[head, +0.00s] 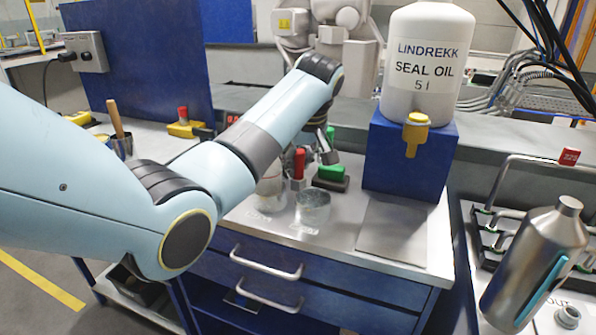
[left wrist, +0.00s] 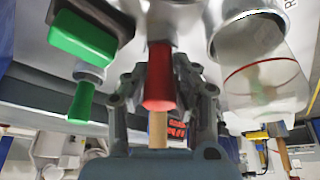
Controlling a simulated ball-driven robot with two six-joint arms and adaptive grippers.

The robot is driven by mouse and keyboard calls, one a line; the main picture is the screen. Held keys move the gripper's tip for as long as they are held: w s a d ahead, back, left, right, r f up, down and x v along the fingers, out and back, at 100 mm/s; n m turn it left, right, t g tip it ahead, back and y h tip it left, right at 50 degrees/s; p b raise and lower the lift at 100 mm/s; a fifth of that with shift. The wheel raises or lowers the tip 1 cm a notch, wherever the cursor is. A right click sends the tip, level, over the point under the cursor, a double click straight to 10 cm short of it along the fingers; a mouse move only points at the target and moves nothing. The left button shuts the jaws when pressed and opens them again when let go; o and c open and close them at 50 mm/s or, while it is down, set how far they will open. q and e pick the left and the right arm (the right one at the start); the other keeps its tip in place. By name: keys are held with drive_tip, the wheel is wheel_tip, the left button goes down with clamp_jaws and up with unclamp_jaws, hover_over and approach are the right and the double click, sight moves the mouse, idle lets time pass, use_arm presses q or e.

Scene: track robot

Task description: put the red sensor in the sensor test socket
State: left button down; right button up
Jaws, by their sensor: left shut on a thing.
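The red sensor (head: 299,163) shows as a red upright grip above the bench top. In the left wrist view the red sensor (left wrist: 158,78) sits between the fingers, with a silver part beyond it. My left gripper (head: 311,160) is shut on it; the arm hides part of this. A green block on a dark base (head: 333,174) stands just right of it, with a green sensor (left wrist: 81,100) close by. I cannot tell which part is the test socket, nor whether the red sensor's lower end touches anything. My right gripper is not in view.
A metal cup (head: 313,208) and a glass beaker (head: 269,192) stand close in front. A seal oil container (head: 424,62) sits on a blue box (head: 392,160) to the right. A flat grey plate (head: 392,232) lies clear in front of it.

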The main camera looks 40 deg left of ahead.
use_arm(q)
drive_tip(key=shift+r, duration=0.1)
wheel_tip(320, 180, up, 4)
drive_tip(key=shift+r, duration=0.15)
drive_tip(key=s+d+r, duration=0.4)
drive_tip(key=d+r, duration=0.2)
drive_tip(key=d, duration=0.5)
drive_tip(key=shift+s+r, duration=0.15)
drive_tip(key=shift+r, duration=0.15)
